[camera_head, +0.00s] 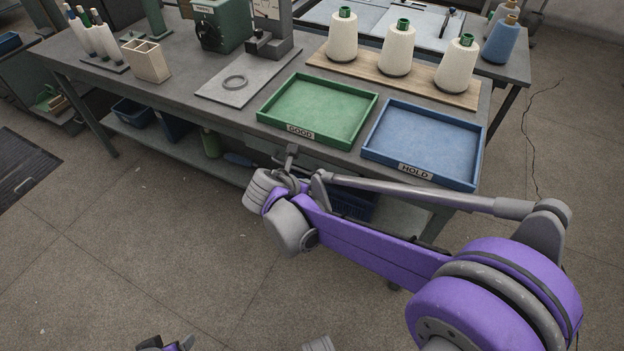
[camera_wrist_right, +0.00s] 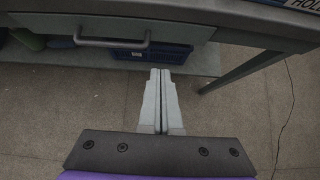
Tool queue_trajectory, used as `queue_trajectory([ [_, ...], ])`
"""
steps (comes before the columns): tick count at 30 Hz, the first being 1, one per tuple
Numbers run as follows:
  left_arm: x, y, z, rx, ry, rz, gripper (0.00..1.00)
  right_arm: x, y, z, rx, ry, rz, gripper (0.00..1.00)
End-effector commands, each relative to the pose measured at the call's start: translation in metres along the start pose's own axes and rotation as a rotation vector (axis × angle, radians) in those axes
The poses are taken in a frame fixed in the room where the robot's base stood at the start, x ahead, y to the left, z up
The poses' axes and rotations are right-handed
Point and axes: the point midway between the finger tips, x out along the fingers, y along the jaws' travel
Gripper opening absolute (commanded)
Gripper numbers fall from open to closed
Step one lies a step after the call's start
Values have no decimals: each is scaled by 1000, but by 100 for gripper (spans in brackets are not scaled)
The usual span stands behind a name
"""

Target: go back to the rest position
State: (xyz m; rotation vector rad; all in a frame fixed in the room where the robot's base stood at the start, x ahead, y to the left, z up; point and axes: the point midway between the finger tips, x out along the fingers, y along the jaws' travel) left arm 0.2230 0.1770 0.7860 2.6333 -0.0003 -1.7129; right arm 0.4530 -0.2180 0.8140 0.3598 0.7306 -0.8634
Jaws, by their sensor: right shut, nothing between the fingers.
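My right arm comes in from the right and reaches toward the front edge of the workbench (camera_head: 232,140). My right gripper (camera_head: 291,151) is at the bench's front side, below the green tray. The wrist view shows the fingers of my right gripper (camera_wrist_right: 160,74) closed together, with nothing between them. They point toward the space under the bench, to the right of a grey drawer handle (camera_wrist_right: 112,43) and apart from it.
A green GOOD tray (camera_head: 320,108) and a blue HOLD tray (camera_head: 425,140) stand along the bench's front. Yarn cones (camera_head: 397,50) stand on a wooden board behind them. A blue crate (camera_wrist_right: 150,53) sits on the lower shelf. The floor before the bench is clear.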

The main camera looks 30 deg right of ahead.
Motion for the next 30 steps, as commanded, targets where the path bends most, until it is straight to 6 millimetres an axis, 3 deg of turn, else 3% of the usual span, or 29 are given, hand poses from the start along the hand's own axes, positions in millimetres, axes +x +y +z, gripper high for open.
queue_trajectory([
  [10,-2,0,0,0,0,0,70,-10,-1,-1,7,3,0,0],
  [14,-2,0,0,0,0,0,70,-16,-16,-6,146,44,5,0],
  [17,-2,0,0,0,0,0,70,-28,-43,-18,414,124,4,0],
  [24,-2,0,0,0,0,0,70,-67,-111,-72,1300,382,-99,0],
  [30,-2,0,0,0,0,0,70,-90,-141,-112,1859,535,-252,0],
])
